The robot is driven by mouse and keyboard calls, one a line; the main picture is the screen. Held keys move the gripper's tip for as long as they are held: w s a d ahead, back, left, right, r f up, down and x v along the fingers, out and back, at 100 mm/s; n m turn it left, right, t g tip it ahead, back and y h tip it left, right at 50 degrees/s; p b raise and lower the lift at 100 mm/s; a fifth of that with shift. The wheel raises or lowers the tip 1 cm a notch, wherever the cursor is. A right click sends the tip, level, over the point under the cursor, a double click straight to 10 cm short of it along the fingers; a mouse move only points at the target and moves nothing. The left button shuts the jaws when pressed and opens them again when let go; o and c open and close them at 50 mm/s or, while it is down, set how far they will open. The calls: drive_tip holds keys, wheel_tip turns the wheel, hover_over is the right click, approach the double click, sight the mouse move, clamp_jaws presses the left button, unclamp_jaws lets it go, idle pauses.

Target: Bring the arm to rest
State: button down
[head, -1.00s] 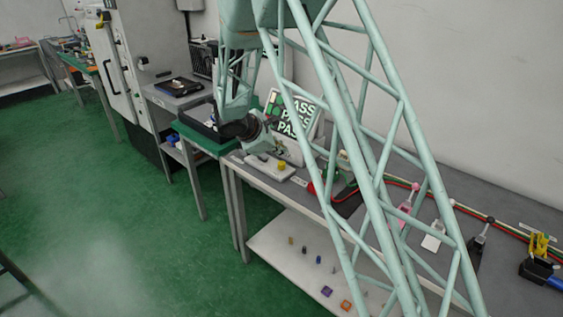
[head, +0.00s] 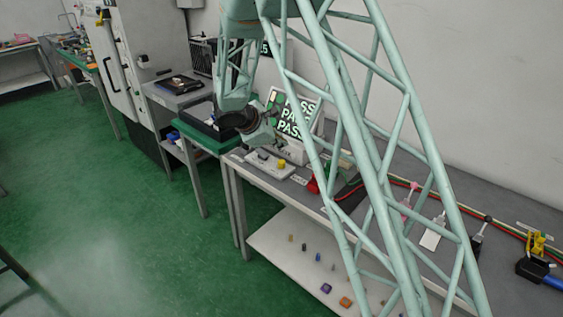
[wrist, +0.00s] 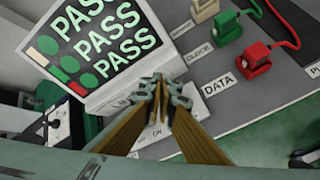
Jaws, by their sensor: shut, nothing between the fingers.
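My gripper (wrist: 160,84) is shut and empty in the wrist view, its fingertips together in front of the lower edge of the display. In the head view my gripper (head: 268,142) hangs above the left end of the grey bench, close to the display; its fingertips are small and hard to make out there. The display (head: 296,117) reads PASS on three lines and also fills the upper left of the wrist view (wrist: 95,45). My arm's pale green lattice link crosses the head view and hides part of the bench.
A fixture with a yellow knob (head: 281,162) sits below my gripper. Red (wrist: 254,58) and green (wrist: 229,24) plugs stand right of the display. More lever fixtures, including a yellow one (head: 537,243), line the bench (head: 400,172). The green floor (head: 100,200) is clear.

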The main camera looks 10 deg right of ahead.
drive_tip(key=s+d+r+m+g, duration=0.1)
drive_tip(key=s+d+r+m, duration=0.2)
drive_tip(key=s+r, duration=0.55)
drive_tip(key=s+d+r+m+g+y, duration=0.1)
drive_tip(key=s+d+r+m, duration=0.2)
drive_tip(key=s+r, duration=0.55)
drive_tip(key=s+d+r+m+g, duration=0.1)
drive_tip(key=s+d+r+m, duration=0.3)
drive_tip(key=s, duration=0.8)
drive_tip(key=s+a+r+m+y, duration=0.1)
drive_tip(key=s+a+m+y, duration=0.1)
drive_tip(key=s, duration=0.9)
drive_tip(key=s+a+r+m+y, duration=0.2)
drive_tip(key=s+a, duration=0.2)
drive_tip(key=s, duration=0.7)
drive_tip(key=s+a+r+m+t+y, duration=0.1)
drive_tip(key=s+a+r+m+y, duration=0.1)
drive_tip(key=s, duration=0.9)
drive_tip(key=shift+s+a+r+m, duration=0.25)
drive_tip(key=shift+s+a+m, duration=0.25)
drive_tip(key=shift+a, duration=0.45)
drive_tip(key=shift+w, duration=0.15)
idle(0.7)
